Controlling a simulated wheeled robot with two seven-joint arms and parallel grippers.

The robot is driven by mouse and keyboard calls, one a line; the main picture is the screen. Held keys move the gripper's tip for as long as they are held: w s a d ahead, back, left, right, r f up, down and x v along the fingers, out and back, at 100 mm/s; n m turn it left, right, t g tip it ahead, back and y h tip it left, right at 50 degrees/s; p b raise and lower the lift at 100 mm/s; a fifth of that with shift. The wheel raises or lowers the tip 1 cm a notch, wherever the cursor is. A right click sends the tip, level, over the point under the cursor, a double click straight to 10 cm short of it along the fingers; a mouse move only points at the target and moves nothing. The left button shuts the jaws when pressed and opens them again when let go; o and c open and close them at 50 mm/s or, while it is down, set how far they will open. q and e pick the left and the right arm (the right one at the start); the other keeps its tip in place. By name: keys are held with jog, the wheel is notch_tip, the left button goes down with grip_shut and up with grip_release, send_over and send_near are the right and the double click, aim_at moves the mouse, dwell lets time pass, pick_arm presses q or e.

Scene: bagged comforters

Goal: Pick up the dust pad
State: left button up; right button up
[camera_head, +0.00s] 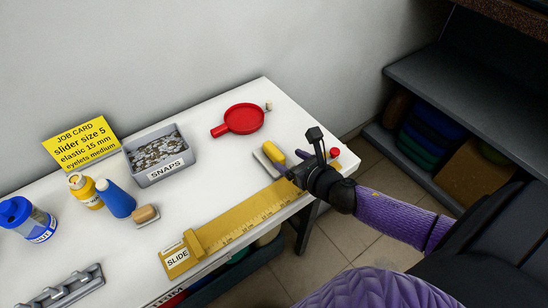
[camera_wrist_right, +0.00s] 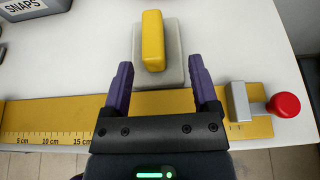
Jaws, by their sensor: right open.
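The dust pad, a flat grey pad with a yellow block handle, lies on the white table just beyond the yellow ruler; its handle shows in the head view (camera_head: 275,155) and in the right wrist view (camera_wrist_right: 153,38). My right gripper (camera_head: 288,168) is over the table's right end, close to the pad and partly covering it in the head view. In the right wrist view its two purple fingers (camera_wrist_right: 160,78) are spread and empty, one toward each side of the pad's near part. I cannot tell their exact height. My left gripper is out of view.
The yellow SLIDE ruler (camera_head: 225,227) runs along the table's front edge, with a red-knobbed stop (camera_wrist_right: 283,105) at its right end. A red pan (camera_head: 243,118) and a grey SNAPS tray (camera_head: 183,172) stand farther back. Bottles (camera_head: 115,199) are at left; a dark shelf (camera_head: 440,85) is at right.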

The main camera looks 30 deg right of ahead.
aim_at(274, 153)
jog(key=x, duration=0.2)
jog(key=b+x, duration=0.1)
jog(key=x, duration=0.1)
jog(key=b+x, duration=0.1)
jog(key=x, duration=0.1)
jog(key=shift+w+a+f, duration=0.15)
jog(key=shift+w+a, duration=0.05)
jog(key=shift+a, duration=0.15)
grip_shut()
